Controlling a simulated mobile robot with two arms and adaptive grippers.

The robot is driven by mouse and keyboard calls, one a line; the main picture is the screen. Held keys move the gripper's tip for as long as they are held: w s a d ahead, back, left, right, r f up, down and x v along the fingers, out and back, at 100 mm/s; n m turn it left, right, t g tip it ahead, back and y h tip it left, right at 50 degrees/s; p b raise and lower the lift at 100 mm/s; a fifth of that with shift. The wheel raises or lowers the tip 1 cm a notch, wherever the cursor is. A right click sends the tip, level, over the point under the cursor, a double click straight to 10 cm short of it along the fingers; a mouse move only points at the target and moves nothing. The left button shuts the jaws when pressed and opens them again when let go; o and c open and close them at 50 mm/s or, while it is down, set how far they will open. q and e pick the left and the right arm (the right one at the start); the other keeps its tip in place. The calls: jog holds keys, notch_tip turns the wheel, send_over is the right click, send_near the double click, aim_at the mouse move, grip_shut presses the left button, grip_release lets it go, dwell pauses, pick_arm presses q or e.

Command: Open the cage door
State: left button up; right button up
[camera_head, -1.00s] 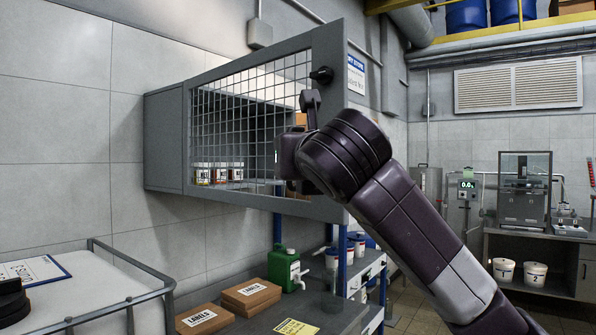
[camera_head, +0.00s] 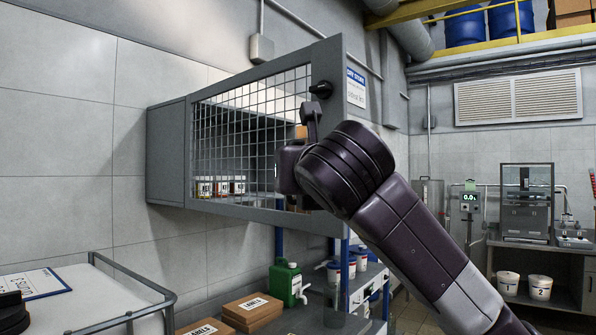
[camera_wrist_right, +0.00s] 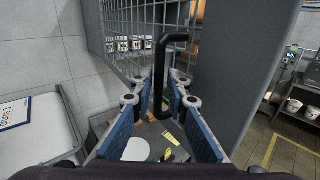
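The cage door (camera_head: 334,130) is a grey frame with wire mesh on the wall-mounted cage (camera_head: 166,155); it looks closed or nearly so. A black knob-like end (camera_head: 321,90) shows near its upper right corner. In the right wrist view, the black bar handle (camera_wrist_right: 159,75) stands upright in front of the door's grey panel (camera_wrist_right: 228,75). My right gripper (camera_wrist_right: 160,82) is open, with its blue-padded fingers on either side of the handle and gaps visible. In the head view, my right wrist hides the door's lower right part. My left gripper is not seen.
Small labelled jars (camera_head: 220,186) stand inside the cage. Below are a green jug (camera_head: 285,284), cardboard boxes (camera_head: 250,308) and a workbench. A railed white cart (camera_head: 90,300) with a clipboard (camera_head: 35,284) stands at lower left. Open floor shows at right.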

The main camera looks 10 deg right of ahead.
jog(key=s+d, duration=0.1)
jog(key=s, duration=1)
jog(key=shift+s, duration=0.15)
